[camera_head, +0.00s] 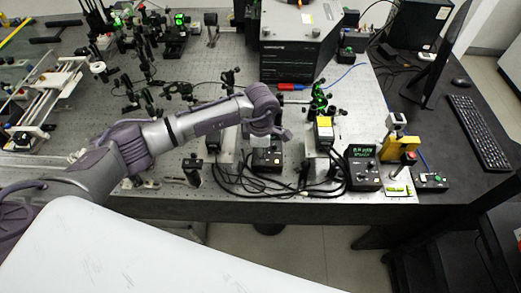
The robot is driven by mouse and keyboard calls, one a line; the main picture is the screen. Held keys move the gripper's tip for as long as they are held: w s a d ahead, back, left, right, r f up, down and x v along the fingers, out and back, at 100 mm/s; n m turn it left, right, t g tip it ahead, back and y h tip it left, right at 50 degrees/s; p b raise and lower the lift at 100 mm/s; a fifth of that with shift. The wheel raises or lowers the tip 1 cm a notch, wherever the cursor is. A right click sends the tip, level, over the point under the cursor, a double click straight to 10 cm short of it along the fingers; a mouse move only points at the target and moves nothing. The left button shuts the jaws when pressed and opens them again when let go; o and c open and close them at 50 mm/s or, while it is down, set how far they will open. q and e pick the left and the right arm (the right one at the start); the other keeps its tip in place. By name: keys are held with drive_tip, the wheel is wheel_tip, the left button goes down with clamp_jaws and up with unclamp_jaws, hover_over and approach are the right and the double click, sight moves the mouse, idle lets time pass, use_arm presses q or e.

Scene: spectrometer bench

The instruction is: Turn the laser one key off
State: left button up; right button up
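My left arm reaches in from the left over the bench, and its gripper (268,131) points down just above and behind a small black control box (266,158). I cannot tell whether the fingers are open or shut, or whether they touch the box. A second black control box (362,173) with a green lit display stands further right at the front edge. The laser one key is too small to make out, and I cannot tell which box carries it. My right gripper is not in view.
Black cables (290,190) loop along the bench's front edge between the boxes. A large dark instrument (299,40) is behind. Optics crowd the left. A keyboard (478,132) lies at far right.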

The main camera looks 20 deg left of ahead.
use_arm(q)
clamp_jaws()
idle(0.4)
drive_tip(key=n+b, duration=0.3)
drive_tip(key=shift+f, duration=0.2)
drive_tip(key=n+b, duration=0.2)
drive_tip(key=n, duration=0.2)
drive_tip(key=n+b, duration=0.3)
drive_tip(key=n, duration=0.2)
drive_tip(key=shift+r, duration=0.1)
drive_tip(key=n+b, duration=0.1)
drive_tip(key=n, duration=0.2)
drive_tip(key=shift+n+b, duration=0.3)
drive_tip(key=shift+r+n+b, duration=0.1)
drive_tip(key=shift+n+b, duration=0.25)
drive_tip(key=shift+n, duration=0.75)
